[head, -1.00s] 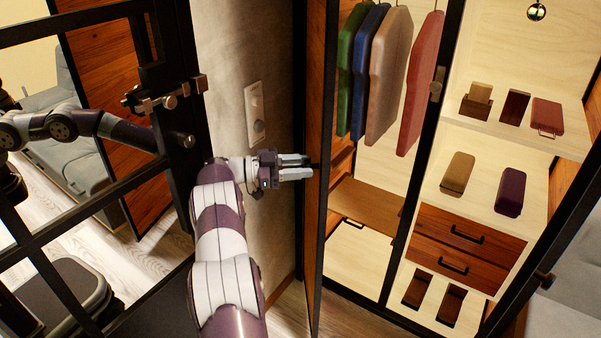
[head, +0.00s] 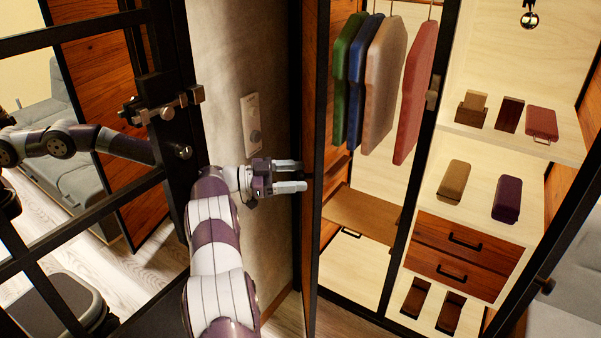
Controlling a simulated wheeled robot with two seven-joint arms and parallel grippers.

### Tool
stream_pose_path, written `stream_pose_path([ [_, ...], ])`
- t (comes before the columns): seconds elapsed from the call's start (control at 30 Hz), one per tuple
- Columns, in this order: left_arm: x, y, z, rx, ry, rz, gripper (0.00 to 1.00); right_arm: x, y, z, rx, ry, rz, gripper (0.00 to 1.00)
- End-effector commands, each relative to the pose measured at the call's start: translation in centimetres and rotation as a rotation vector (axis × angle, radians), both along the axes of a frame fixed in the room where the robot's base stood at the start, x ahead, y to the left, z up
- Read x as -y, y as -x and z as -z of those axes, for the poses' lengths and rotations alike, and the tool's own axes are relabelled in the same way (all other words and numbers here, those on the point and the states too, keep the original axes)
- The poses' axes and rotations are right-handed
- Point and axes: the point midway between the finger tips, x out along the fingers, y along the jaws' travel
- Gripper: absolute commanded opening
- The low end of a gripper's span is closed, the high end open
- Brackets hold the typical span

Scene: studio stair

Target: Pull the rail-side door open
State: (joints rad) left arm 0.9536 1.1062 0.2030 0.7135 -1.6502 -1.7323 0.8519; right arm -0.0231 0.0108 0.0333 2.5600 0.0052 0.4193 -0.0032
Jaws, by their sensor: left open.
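The rail-side door (head: 314,130) is a tall wood panel with a dark frame, seen nearly edge-on in the middle of the head view. It stands swung out at the left side of the wardrobe (head: 480,150), so the hanging rail bay is exposed. My left gripper (head: 303,175) is at the outer side of this door, near its dark edge. Its two fingers are spread apart with nothing visible between them. I cannot tell whether the fingertips touch the door. No handle shows on this door. My right gripper is not in view.
Several garments (head: 380,85) hang inside behind the door. Shelves with boxes and two drawers (head: 460,255) are to the right. A plaster wall with a switch plate (head: 251,125) and a dark-framed paned panel (head: 170,150) lie close on the left.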

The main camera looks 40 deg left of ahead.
Motion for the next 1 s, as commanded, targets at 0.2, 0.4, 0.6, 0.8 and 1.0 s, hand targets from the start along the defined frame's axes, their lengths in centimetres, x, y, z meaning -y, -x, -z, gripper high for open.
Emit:
stream_pose_path([
  [0.2, 0.0, 0.0, -3.4, 0.003, -0.005, 0.001, 0.6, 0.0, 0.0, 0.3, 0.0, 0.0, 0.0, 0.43],
  [0.4, 3.5, -0.8, -6.0, 0.001, -0.001, 0.004, 0.6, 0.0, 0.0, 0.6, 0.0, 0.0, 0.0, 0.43],
  [0.6, 7.2, -1.5, -8.2, 0.002, -0.001, 0.003, 0.6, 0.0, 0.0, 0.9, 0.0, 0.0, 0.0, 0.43],
  [0.8, 10.1, -2.2, -10.0, 0.002, -0.001, 0.003, 0.6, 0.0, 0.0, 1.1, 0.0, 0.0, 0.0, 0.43],
  [1.0, 11.4, -2.5, -10.8, 0.0, -0.001, 0.002, 0.6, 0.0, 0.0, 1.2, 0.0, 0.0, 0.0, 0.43],
])
